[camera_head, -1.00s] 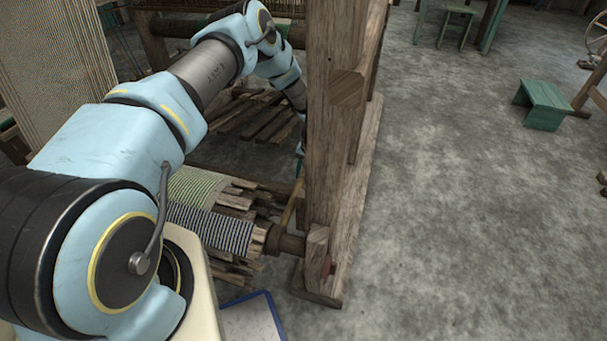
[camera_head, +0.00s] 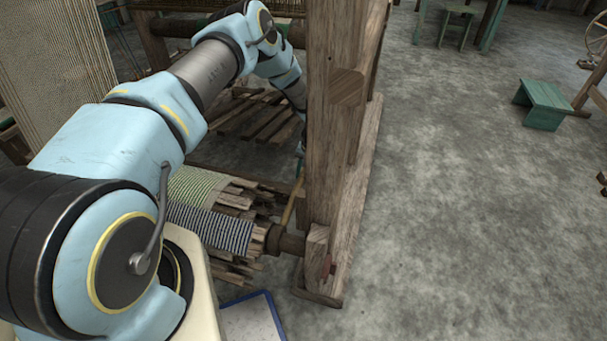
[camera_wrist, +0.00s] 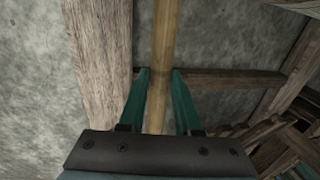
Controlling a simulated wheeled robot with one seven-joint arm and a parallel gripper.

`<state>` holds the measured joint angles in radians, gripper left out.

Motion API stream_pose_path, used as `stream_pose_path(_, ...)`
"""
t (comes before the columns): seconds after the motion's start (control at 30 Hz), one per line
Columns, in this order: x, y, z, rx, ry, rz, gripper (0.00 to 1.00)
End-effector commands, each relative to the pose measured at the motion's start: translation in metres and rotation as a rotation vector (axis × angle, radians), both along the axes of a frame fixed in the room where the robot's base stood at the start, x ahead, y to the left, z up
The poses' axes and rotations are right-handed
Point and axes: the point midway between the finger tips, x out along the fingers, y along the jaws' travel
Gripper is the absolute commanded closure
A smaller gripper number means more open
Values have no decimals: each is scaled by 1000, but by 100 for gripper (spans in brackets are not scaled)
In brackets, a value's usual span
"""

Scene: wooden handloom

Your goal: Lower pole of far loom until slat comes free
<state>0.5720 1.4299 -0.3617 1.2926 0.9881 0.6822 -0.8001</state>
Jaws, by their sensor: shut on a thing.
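The pole (camera_wrist: 162,40) is a plain light wooden rod. In the wrist view it runs from the top edge down between the two teal fingers of my gripper (camera_wrist: 160,80), which is shut on it. In the head view a short tilted piece of the pole (camera_head: 290,210) shows beside the loom's thick post (camera_head: 332,130). My gripper is mostly hidden behind that post there. The cloth roller (camera_head: 285,241) with striped cloth (camera_head: 215,228) lies at the foot of the post. I cannot make out the slat for certain.
A wooden beam (camera_wrist: 100,60) stands close left of the pole in the wrist view, and a crossbeam (camera_wrist: 235,79) runs to the right. Wooden treadles (camera_head: 265,122) lie inside the loom. Open grey floor (camera_head: 450,200) and a green stool (camera_head: 543,104) are to the right.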

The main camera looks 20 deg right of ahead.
Motion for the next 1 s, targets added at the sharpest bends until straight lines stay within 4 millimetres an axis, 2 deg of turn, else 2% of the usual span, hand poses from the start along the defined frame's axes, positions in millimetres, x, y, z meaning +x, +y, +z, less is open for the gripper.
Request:
stream_pose_path(0.2, 2, 0, -24, 41, 39, 2, 100)
stream_pose_path(0.4, 3, 0, -40, 82, 90, 3, 100)
stream_pose_path(0.93, 3, -1, -40, 104, 122, 1, 100)
stream_pose_path(0.97, 3, -1, -40, 104, 122, 1, 64)
stream_pose_path(1.0, 3, -1, -40, 104, 122, 1, 60)
